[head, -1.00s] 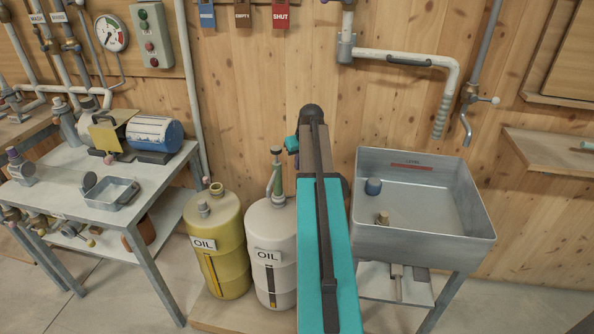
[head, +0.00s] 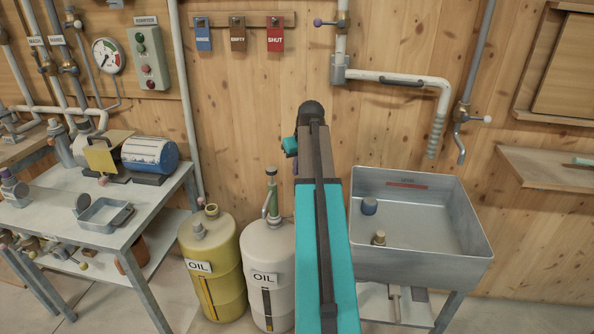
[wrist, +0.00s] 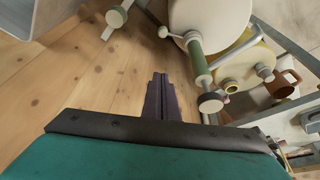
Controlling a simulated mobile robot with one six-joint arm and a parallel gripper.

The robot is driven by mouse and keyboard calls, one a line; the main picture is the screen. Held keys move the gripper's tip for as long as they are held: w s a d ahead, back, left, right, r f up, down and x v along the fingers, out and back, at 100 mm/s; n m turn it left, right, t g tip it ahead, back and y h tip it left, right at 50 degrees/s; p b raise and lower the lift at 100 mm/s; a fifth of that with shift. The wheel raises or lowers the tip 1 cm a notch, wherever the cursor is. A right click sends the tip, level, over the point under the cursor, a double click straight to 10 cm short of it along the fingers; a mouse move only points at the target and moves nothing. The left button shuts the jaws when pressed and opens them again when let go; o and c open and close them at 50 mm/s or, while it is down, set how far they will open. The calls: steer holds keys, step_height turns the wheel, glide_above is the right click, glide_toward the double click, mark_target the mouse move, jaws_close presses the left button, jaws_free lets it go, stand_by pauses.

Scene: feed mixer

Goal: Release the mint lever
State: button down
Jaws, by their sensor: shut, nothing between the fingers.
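I cannot pick out the mint lever with certainty. In the wrist view, a pale grey-green knob on a short rod (wrist: 116,17) stands out at the top, left of the oil cans, and may be it. My gripper (wrist: 160,78) is shut and empty, its dark fingers together in front of the wood wall and apart from that knob.
A white oil can (head: 268,250) with a green-sleeved pump and a yellow oil can (head: 212,265) stand left of my arm. A metal sink (head: 420,250) stands right. A bench (head: 75,215) with a blue motor (head: 150,153) is farther left.

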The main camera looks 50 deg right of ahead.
steer(key=shift+f, duration=0.1)
step_height(320, 180, down, 10)
steer(key=n+y+b, duration=0.1)
steer(key=n+b, duration=0.2)
steer(key=b, duration=0.4)
steer(key=shift+s+d, duration=0.25)
steer(key=b+x, duration=0.1)
steer(key=x, duration=0.8)
steer(key=shift+w+f, duration=0.3)
steer(key=shift+f, duration=0.05)
stand_by(0.3)
steer(key=shift+s+a+p, duration=0.2)
steer(key=shift+s+p, duration=0.25)
steer(key=shift+s, duration=0.1)
steer(key=shift+w, duration=0.15)
